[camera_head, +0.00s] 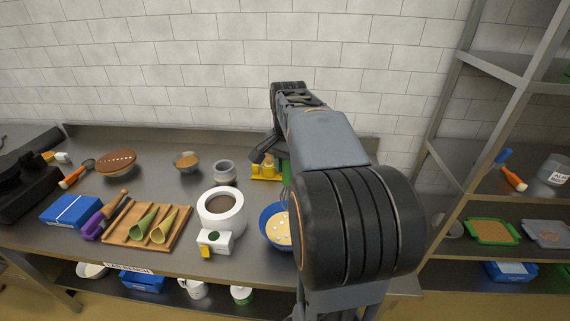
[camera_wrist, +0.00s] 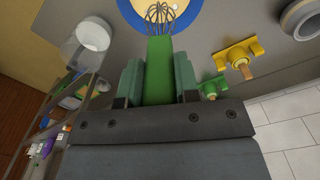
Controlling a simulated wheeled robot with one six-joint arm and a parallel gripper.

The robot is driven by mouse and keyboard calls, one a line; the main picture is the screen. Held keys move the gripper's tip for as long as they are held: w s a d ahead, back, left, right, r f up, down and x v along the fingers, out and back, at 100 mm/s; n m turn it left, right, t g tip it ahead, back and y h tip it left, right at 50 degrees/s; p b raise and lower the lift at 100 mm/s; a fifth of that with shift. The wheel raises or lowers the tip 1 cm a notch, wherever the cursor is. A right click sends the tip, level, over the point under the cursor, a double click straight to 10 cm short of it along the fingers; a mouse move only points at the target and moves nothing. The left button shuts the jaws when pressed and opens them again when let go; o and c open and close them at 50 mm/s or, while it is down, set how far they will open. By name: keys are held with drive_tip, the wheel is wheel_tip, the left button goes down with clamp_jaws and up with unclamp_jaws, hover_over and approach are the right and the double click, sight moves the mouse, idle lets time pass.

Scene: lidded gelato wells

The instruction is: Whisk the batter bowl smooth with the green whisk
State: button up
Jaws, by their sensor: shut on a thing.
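The green whisk shows in the wrist view, its handle (camera_wrist: 159,70) between the fingers of my gripper (camera_wrist: 158,80). My gripper is shut on the handle. The whisk's wire head (camera_wrist: 160,14) points to the top of that view, over the blue-rimmed batter bowl (camera_wrist: 125,8). In the head view the blue batter bowl (camera_head: 270,238) holds pale yellow batter with lighter spots and stands on the counter, partly hidden by my arm. My gripper (camera_head: 262,152) is behind the bowl there. I cannot tell whether the wires touch the batter.
A white machine with a round dark-filled well (camera_head: 221,212) stands left of the bowl. A yellow holder (camera_head: 265,172) is behind it. Metal shelves (camera_head: 490,150) stand at right.

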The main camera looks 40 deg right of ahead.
drive_tip(key=shift+f+b, duration=4.3)
drive_tip(key=shift+f, duration=1.5)
drive_tip(key=shift+a, duration=0.1)
